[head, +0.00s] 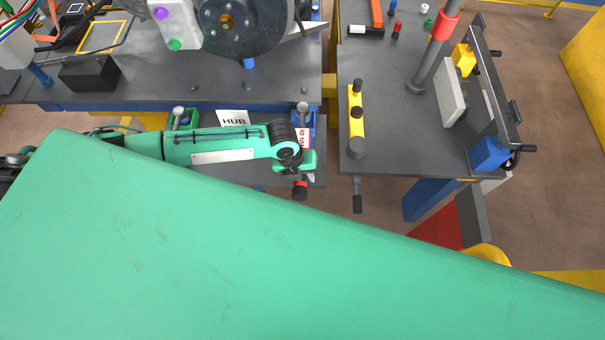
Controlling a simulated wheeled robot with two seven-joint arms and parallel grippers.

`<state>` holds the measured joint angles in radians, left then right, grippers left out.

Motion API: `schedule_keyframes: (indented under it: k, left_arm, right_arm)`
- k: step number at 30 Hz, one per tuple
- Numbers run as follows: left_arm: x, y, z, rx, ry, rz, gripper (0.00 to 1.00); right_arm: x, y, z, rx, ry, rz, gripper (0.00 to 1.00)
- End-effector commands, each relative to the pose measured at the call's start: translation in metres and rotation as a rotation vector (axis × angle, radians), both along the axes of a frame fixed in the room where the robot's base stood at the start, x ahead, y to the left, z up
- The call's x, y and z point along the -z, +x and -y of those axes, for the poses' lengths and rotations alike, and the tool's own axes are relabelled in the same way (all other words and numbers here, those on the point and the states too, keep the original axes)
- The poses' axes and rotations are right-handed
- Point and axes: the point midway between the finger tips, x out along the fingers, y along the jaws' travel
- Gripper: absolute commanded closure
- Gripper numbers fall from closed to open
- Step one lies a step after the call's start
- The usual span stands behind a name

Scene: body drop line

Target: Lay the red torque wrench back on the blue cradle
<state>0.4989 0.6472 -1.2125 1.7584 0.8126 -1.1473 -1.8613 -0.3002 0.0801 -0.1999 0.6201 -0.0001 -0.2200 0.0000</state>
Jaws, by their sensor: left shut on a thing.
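My left gripper (303,165) is shut on the red torque wrench (303,137), at the right end of the shelf below the bench. The wrench has a silver head, a white and red label reading "40 N", and a dark grip end with a red band hanging past the shelf's front edge. The blue cradle (312,122) is around and under the wrench's head end. I cannot tell whether the wrench touches it or is held just above. My wrist and fingers hide the middle of the wrench. My right gripper is not in view.
A green cradle (190,121) with another silver-headed tool (178,113) is to the left, behind my forearm. A "HUB" label (233,118) lies between the cradles. A second bench (400,140) stands right, across a narrow gap. A green part of mine blocks the lower view.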

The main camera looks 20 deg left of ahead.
Motion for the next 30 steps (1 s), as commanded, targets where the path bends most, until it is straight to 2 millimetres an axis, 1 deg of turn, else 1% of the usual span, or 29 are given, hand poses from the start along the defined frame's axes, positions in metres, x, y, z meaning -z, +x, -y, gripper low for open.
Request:
schedule_keyframes:
  k: [8, 30]
  left_arm:
    - [0.0, 0.001, 0.0, 0.001, -0.001, 0.001, 1.0]
    - [0.014, 0.001, 0.0, 0.0, -0.001, 0.001, 1.0]
  right_arm:
    - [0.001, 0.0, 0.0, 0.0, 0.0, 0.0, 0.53]
    - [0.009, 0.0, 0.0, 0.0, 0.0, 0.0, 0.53]
